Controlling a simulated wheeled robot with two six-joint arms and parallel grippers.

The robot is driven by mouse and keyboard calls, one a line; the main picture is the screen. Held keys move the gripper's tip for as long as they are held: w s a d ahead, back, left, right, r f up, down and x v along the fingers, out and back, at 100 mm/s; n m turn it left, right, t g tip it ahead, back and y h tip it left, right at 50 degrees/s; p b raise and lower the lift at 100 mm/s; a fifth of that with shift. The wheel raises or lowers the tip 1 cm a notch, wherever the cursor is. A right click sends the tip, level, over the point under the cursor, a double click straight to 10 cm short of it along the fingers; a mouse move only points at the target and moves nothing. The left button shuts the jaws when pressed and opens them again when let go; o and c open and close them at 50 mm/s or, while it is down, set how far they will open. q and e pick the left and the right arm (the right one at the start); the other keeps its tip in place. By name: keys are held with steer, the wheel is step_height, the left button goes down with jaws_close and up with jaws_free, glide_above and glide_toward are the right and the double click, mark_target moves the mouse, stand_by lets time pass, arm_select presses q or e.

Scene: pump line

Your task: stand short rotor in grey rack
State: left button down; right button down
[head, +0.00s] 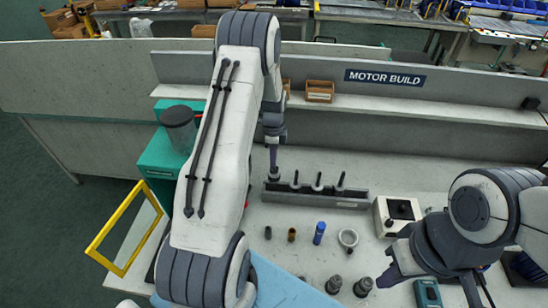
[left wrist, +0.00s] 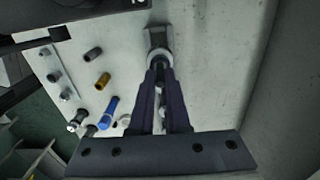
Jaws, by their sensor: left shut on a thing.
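The grey rack (head: 352,203) is a long, low dark-grey bar in the middle of the bench. Several dark shafts stand upright along it. My left gripper (head: 273,170) points down over the left end of the rack. It is shut on what I take to be the short rotor, mostly hidden between the fingers. In the left wrist view the shut fingers (left wrist: 160,80) lie over the rack, whose end (left wrist: 158,38) shows past the tips. I cannot tell whether the rotor touches the rack. My right gripper (head: 432,282) hangs open at the lower right, apparently empty.
In front of the rack stand a brown cylinder (head: 291,235), a blue cylinder (head: 319,233), a pale ring (head: 348,238) and several dark cylinders. A white box with a black knob (head: 397,213) is to the right. A yellow frame (head: 124,228) is at the left.

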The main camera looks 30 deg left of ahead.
arm_select(q)
steer(key=shift+f+b, duration=0.65)
steer(key=shift+f, duration=0.2)
stand_by(1.1)
steer(key=shift+f+b, duration=1.3)
steer(key=shift+f, duration=0.45)
steer(key=shift+r, duration=0.1)
steer(key=c, duration=0.6)
jaws_free()
steer(key=shift+r+p, duration=2.2)
steer(key=shift+r, duration=0.85)
steer(key=shift+f, duration=0.1)
steer(key=shift+d, duration=0.1)
